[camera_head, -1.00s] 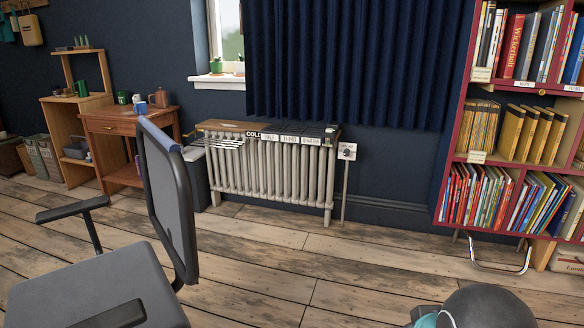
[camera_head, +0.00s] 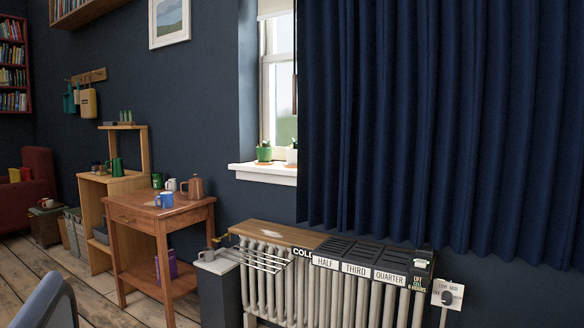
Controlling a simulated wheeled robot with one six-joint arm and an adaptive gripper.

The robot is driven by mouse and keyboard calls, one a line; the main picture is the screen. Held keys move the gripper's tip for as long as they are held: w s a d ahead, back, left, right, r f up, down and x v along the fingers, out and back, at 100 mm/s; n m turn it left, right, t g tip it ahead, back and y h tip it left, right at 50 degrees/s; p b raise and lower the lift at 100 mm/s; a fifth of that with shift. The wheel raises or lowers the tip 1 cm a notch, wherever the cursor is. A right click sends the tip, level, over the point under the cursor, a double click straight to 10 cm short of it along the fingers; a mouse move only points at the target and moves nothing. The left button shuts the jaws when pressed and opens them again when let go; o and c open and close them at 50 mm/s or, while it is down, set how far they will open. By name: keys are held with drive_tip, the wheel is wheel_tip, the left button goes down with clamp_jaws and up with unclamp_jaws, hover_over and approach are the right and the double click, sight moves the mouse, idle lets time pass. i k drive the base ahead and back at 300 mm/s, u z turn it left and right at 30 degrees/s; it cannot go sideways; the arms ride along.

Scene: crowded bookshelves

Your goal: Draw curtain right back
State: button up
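The dark blue curtain (camera_head: 420,130) hangs in folds and fills the right half of the view. It covers most of the window, running out of frame at the top and right. Its left edge hangs just right of the bare strip of window (camera_head: 281,85), where glass and white frame show. Its lower hem hangs above the radiator (camera_head: 290,290). My gripper is not in view.
The radiator stands below the curtain, with a wooden shelf, a wire rack and a labelled panel (camera_head: 372,262) on top. Potted plants (camera_head: 264,152) stand on the white sill (camera_head: 262,173). A wooden table (camera_head: 160,213) with mugs is at left. A chair back (camera_head: 47,303) shows at lower left.

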sight(316, 94)
drive_tip(key=u, duration=0.45)
drive_tip(key=i, duration=2.3)
drive_tip(key=u, duration=0.45)
